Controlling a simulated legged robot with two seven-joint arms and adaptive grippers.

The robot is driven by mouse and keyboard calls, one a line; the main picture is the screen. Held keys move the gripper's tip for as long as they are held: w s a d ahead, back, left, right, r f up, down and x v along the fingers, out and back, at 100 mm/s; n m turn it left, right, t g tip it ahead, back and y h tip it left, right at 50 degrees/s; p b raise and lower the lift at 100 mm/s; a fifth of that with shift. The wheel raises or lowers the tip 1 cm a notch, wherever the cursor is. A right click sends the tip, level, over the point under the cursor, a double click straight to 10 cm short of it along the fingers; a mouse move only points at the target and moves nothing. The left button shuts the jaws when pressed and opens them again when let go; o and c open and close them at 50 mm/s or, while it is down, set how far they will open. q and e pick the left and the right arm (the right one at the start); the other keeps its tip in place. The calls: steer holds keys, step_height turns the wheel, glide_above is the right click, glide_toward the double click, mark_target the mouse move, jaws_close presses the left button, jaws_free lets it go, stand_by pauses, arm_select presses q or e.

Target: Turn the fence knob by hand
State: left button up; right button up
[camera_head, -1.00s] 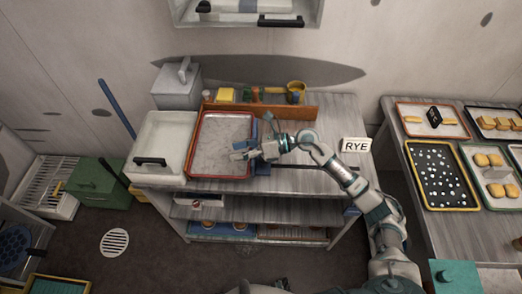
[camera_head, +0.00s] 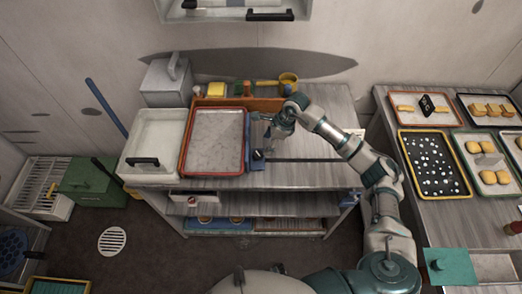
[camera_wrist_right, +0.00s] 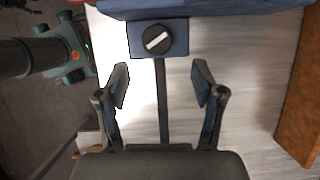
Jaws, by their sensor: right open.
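The fence knob (camera_wrist_right: 157,39) is a round black knob with a white bar set diagonally across its top. It sits on a blue block (camera_wrist_right: 181,38) over a dark slot in the grey worktop. In the head view the knob (camera_head: 258,154) is small, beside the right edge of the red-rimmed tray. My right gripper (camera_wrist_right: 161,78) is open and empty, pointing down. In the wrist view its two fingers stand left and right of the slot, with the knob just beyond the tips, not between them. My left gripper is not in view.
A blue fence bar (camera_wrist_right: 215,7) runs along the tray (camera_head: 181,160). A white bin (camera_head: 127,160) is at left. The worktop right of the knob is clear; trays of pastries lie on the right table.

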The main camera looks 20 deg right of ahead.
mark_target(259, 153)
steer(key=x, duration=0.3)
steer(key=a+x, duration=0.1)
steer(key=x, duration=0.2)
steer(key=shift+a+f, duration=0.15)
steer(key=shift+a, duration=0.05)
steer(key=shift+d, duration=0.3)
steer(key=shift+c, duration=0.7)
steer(key=shift+d, duration=0.1)
steer(key=c, duration=1)
